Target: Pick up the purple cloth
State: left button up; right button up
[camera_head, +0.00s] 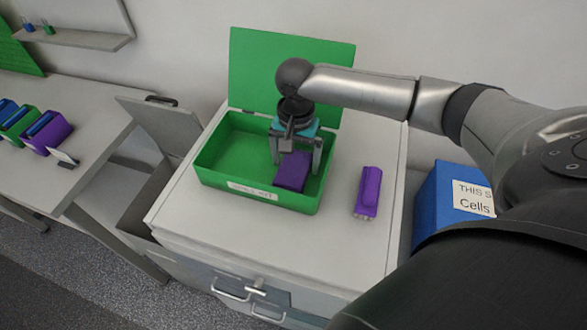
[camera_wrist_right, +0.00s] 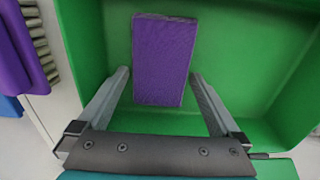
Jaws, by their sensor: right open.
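The purple cloth (camera_head: 291,172) is a flat rectangle inside the green box (camera_head: 222,160), near the box's front right part. It also shows in the right wrist view (camera_wrist_right: 163,60), lying on the green floor. My right gripper (camera_head: 296,168) is open and reaches down into the box, above the cloth. In the wrist view its two fingers (camera_wrist_right: 160,78) stand apart on either side of the cloth's near end. I cannot tell whether they touch it. My left gripper is not in view.
The green box's open lid (camera_head: 255,65) stands behind it. A purple brush-like object (camera_head: 367,190) lies on the cabinet top (camera_head: 225,228) to the right. A blue bin (camera_head: 440,200) stands right of the cabinet. A table (camera_head: 85,100) with colored boxes is at left.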

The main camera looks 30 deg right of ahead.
aim_at(295, 163)
jog(key=c, duration=1.1)
jog(key=shift+r, duration=0.15)
notch_tip(295, 163, up, 20)
jog(key=shift+f+p, duration=0.1)
jog(key=shift+p, duration=0.6)
jog(key=o, duration=0.8)
jog(key=shift+c, duration=0.2)
jog(key=c, duration=0.6)
jog(key=shift+f, duration=0.1)
